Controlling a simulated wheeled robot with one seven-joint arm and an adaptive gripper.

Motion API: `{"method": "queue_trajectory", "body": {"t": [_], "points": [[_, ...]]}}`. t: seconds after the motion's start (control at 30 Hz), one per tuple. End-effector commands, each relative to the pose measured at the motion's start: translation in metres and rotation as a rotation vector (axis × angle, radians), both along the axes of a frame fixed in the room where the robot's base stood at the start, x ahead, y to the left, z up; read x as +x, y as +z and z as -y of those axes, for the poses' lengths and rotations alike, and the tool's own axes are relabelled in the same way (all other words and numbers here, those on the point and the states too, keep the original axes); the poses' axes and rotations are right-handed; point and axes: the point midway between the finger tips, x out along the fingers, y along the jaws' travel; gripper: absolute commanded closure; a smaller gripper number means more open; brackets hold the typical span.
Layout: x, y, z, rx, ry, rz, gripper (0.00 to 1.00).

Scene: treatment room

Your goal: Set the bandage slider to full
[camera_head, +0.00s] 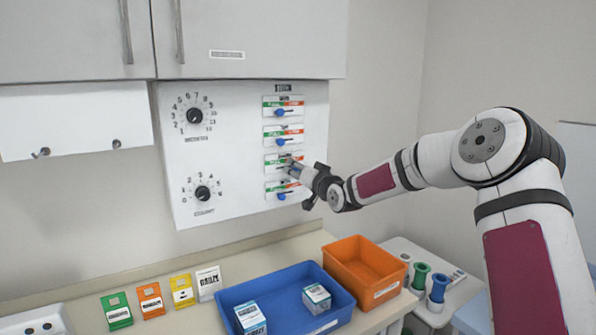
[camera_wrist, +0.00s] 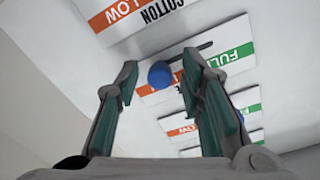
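A white wall panel (camera_head: 235,160) carries a column of several sliders, each with a blue knob on a green and orange strip. My gripper (camera_head: 292,171) reaches the third slider from the top and partly hides it. In the wrist view, my gripper (camera_wrist: 159,66) is open, with one finger on each side of a blue knob (camera_wrist: 160,74). The knob sits towards the orange end of its strip, away from the green FULL end (camera_wrist: 235,56). I cannot tell whether the fingers touch it. I cannot read which strip is the bandage one; a neighbouring strip (camera_wrist: 125,15) reads COTTON.
Two dials, an upper (camera_head: 195,115) and a lower (camera_head: 203,193), are left of the sliders. The bottom slider (camera_head: 282,190) is close below my gripper. A blue bin (camera_head: 290,318) and an orange bin (camera_head: 365,270) stand on the counter. Cabinets (camera_head: 240,35) hang above.

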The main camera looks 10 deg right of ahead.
Motion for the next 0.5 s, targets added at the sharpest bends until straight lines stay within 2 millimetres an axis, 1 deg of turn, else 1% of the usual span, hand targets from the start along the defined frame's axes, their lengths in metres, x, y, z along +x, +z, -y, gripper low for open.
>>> {"method": "queue_trajectory", "body": {"t": [0.03, 0.07, 0.1, 0.13, 0.3, 0.37, 0.5], "points": [[0.0, 0.0, 0.0, 0.0, 0.0, 0.0, 0.82], [0.0, 0.0, 0.0, 0.0, 0.0, 0.0, 0.88], [0.0, 0.0, 0.0, 0.0, 0.0, 0.0, 0.97], [0.0, 0.0, 0.0, 0.0, 0.0, 0.0, 1.0], [0.0, 0.0, 0.0, 0.0, 0.0, 0.0, 1.0], [-0.001, 0.0, -0.004, 0.0, 0.002, 0.0, 1.0], [-0.01, 0.001, -0.029, 0.0, 0.007, -0.001, 1.0]]}}
